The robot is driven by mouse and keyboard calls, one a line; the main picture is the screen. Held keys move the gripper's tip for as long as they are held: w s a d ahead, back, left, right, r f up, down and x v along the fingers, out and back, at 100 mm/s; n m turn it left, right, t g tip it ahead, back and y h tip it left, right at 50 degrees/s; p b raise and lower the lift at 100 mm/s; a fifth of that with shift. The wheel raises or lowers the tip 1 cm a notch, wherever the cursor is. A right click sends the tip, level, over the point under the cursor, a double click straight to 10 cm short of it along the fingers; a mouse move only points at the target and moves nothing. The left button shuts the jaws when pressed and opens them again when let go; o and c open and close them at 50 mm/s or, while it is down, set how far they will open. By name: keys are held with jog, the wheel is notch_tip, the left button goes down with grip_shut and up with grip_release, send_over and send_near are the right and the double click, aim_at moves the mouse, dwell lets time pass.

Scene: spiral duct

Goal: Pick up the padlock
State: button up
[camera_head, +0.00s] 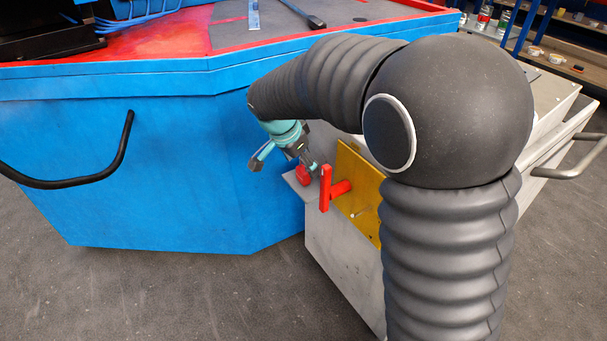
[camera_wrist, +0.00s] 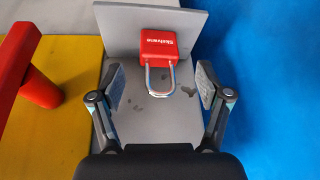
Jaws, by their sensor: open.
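The red padlock (camera_wrist: 158,48) with its silver shackle lies on a grey metal shelf (camera_wrist: 160,120) in the wrist view. White lettering shows on its body, and the shackle points toward my gripper. My gripper (camera_wrist: 160,85) is open, with one finger on each side of the shackle and neither touching it. In the head view the padlock (camera_head: 303,174) is a small red shape just below my gripper (camera_head: 308,168), partly covered by it.
A red handle (camera_head: 326,188) on a yellow plate (camera_head: 358,195) stands close to the right of my gripper in the head view. A large blue cabinet (camera_head: 160,170) is on the left. A grey upright plate (camera_wrist: 120,25) stands behind the padlock.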

jog(key=shift+x, duration=1.4)
jog(key=c, duration=1.5)
jog(key=shift+o, duration=0.2)
notch_tip(320, 180, up, 18)
jog(key=p, duration=0.1)
jog(key=shift+p, duration=0.4)
